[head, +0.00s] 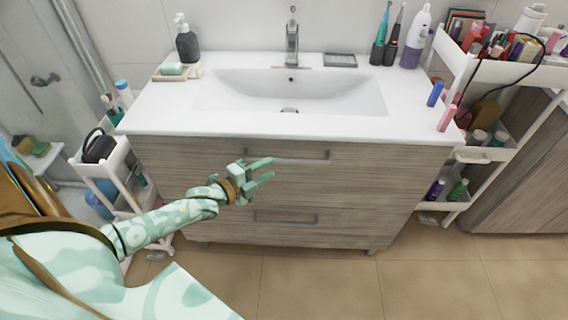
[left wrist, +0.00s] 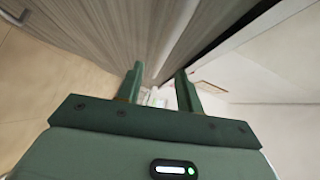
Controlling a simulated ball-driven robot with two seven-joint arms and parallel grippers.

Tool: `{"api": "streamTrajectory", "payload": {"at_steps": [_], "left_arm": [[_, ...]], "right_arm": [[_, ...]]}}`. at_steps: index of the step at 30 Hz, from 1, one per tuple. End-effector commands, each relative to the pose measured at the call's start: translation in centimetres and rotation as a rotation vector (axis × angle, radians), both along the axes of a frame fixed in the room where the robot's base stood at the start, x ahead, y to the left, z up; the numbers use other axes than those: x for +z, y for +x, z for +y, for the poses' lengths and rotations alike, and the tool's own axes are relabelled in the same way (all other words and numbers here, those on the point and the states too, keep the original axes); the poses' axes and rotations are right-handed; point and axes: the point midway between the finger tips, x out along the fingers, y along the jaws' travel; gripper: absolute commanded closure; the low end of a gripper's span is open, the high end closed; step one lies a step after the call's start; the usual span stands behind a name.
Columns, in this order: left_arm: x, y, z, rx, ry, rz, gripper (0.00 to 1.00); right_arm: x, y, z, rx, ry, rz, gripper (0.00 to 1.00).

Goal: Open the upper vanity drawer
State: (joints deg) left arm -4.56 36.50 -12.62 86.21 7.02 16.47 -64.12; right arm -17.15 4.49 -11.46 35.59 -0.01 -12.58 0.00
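The wood-grain vanity has an upper drawer (head: 370,175) and a lower drawer (head: 360,230) under the white sink top. The upper drawer looks closed. Its bar handle (head: 305,160) runs along the upper part of its front. My left gripper (head: 270,170) is in front of the upper drawer, at the left end of this handle. Its two fingers are apart. In the left wrist view the open fingers (left wrist: 159,82) have the grey wood front (left wrist: 105,25) ahead of them, with nothing clearly held. Whether a finger touches the handle cannot be told. My right gripper is not in view.
A white cart (head: 115,170) stands left of the vanity. Another white cart (head: 460,155), loaded with cosmetics, stands at the right. Blue and pink bottles (head: 447,118) stand near the counter's right edge. The tiled floor (head: 330,285) in front is clear.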

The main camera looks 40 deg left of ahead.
Motion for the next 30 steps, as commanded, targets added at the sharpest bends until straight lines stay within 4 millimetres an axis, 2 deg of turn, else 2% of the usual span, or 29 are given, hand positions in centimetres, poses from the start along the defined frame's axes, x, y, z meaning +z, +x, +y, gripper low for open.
{"api": "streamTrajectory", "payload": {"at_steps": [1, 3, 9, 13, 21, 25, 30], "left_arm": [[-0.5, 1.3, -0.3, -0.001, 0.002, -0.002, 0.64], [-0.7, 2.7, -0.7, 0.000, 0.000, 0.000, 0.64], [-1.0, 5.5, -1.4, 0.001, 0.000, 0.001, 0.64], [-1.0, 6.2, -1.6, 0.000, 0.000, 0.001, 0.64], [-0.9, 6.3, -1.6, 0.000, 0.000, 0.001, 0.64], [-0.9, 6.3, -1.6, 0.000, 0.000, 0.001, 1.00], [-0.9, 6.3, -1.6, 0.000, 0.000, 0.002, 1.00]], "right_arm": [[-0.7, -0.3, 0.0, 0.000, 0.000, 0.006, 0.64], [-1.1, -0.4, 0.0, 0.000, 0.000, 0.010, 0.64], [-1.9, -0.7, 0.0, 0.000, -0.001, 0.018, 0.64], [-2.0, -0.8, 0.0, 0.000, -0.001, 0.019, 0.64], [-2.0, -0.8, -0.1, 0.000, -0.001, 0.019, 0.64], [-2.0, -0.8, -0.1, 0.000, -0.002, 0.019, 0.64], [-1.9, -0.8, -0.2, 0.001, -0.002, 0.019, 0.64]]}}
